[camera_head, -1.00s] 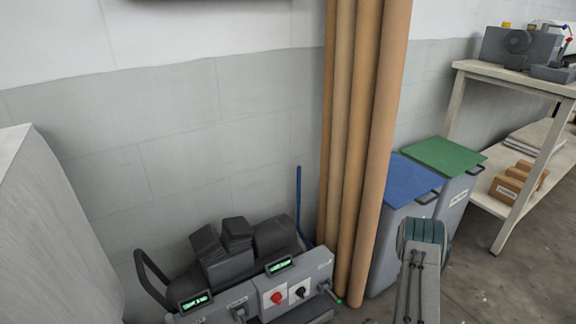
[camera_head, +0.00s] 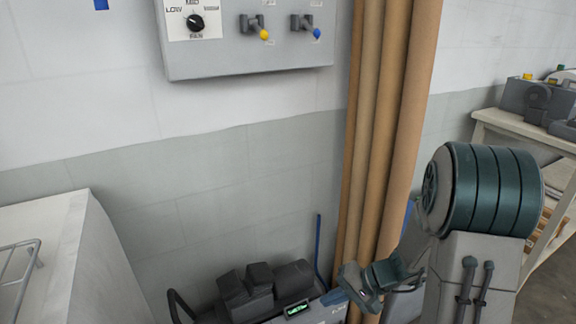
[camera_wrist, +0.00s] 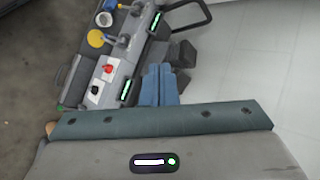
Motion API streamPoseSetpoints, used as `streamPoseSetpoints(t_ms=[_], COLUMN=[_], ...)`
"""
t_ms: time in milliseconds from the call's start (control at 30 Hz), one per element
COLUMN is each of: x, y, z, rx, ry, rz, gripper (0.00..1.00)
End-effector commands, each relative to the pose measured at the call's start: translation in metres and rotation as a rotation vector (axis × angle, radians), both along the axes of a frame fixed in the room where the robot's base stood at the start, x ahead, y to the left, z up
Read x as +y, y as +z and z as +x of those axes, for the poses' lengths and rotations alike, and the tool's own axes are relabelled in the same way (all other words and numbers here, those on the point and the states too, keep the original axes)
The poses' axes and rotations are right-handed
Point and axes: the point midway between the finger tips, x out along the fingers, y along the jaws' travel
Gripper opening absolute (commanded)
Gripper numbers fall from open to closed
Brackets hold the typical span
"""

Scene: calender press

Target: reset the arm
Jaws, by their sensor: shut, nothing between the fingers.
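My arm (camera_head: 485,195) stands raised at the right of the head view, with its big teal-banded joint in front of the bins and the bench. My gripper (camera_head: 336,297) shows low in the middle of the head view, in front of the cardboard tubes and near the grey machine. In the wrist view, its two blue fingers (camera_wrist: 158,70) lie side by side, shut with nothing between them. Beyond them in that view is the machine's control panel (camera_wrist: 117,68), with a red button, a black knob and green displays. I cannot tell the exact gap between gripper and machine.
A wall control box (camera_head: 250,50) with a dial and two levers hangs upper left. Tall cardboard tubes (camera_head: 375,140) stand by the wall. A pale cabinet (camera_head: 95,270) with a wire rack is at left. A bench (camera_head: 530,130) with equipment stands at right.

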Motion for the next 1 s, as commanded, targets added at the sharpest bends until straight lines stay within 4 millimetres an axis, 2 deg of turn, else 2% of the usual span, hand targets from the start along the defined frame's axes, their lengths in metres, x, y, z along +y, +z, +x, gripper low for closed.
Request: streamPoseSetpoints(t_ms=[33,100,367,600,800,1000], x=[0.005,0.008,0.006,-0.013,-0.032,-0.043], y=[0.035,0.062,0.155,0.232,0.284,0.307], z=[-0.01,-0.024,-0.076,-0.115,-0.137,-0.145], rx=[-0.006,-0.002,-0.021,-0.093,-0.179,-0.232], ry=[0.04,0.087,0.217,0.262,0.245,0.221], rz=[-0.033,-0.085,-0.318,-0.573,-0.763,-0.859], gripper=[0.0,0.0,0.0,0.0,0.0,0.0])
